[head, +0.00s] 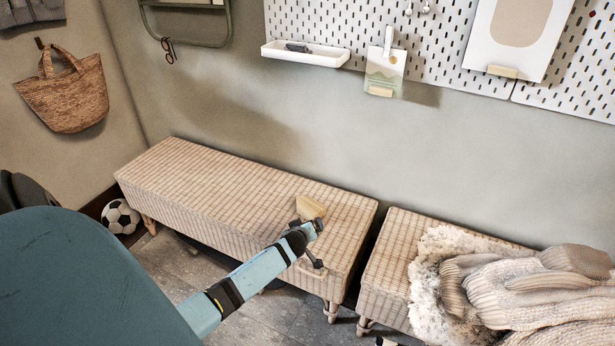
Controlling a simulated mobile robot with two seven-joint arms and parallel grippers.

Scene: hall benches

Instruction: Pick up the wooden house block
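The wooden house block (311,207) is a small pale yellow-brown piece on top of the left wicker bench (210,190), near its right end. My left gripper (319,245) is at the front edge of that bench, just below the block in the head view. Its two dark fingers are spread apart with nothing visible between them. The upper finger overlaps the lower edge of the block in the picture; I cannot tell whether they touch. My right gripper is not in view.
A second wicker bench (385,265) with a fleece (432,285) and knitted blanket (530,285) stands at the right, across a narrow gap. A football (120,217) lies on the floor at left. A pegboard with a white tray (305,54) hangs above. The left bench top is mostly clear.

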